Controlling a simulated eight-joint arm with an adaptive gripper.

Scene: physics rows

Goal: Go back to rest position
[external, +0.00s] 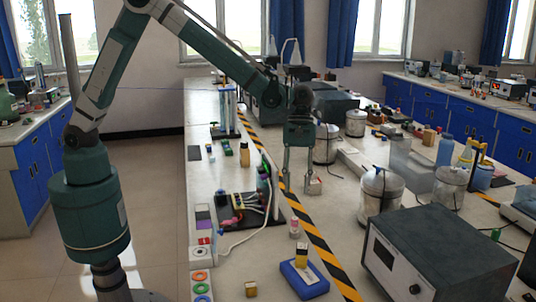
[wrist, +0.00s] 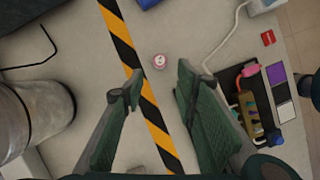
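My gripper (external: 298,178) hangs pointing down above the long workbench (external: 232,279), with my arm stretched out over the bench from the left. In the wrist view the two fingers of my gripper (wrist: 157,84) are spread apart with nothing between them. The bench and its yellow-black striped tape (wrist: 139,78) show below and between the fingers. The height of the fingertips above the bench is hard to tell.
A pink-and-white small object (wrist: 159,61) stands beside the tape. A black board with wires (external: 240,210) lies left of my gripper. Metal canisters (external: 380,193) and a grey instrument box (external: 437,258) stand to the right. A blue tray (external: 304,279) lies in front.

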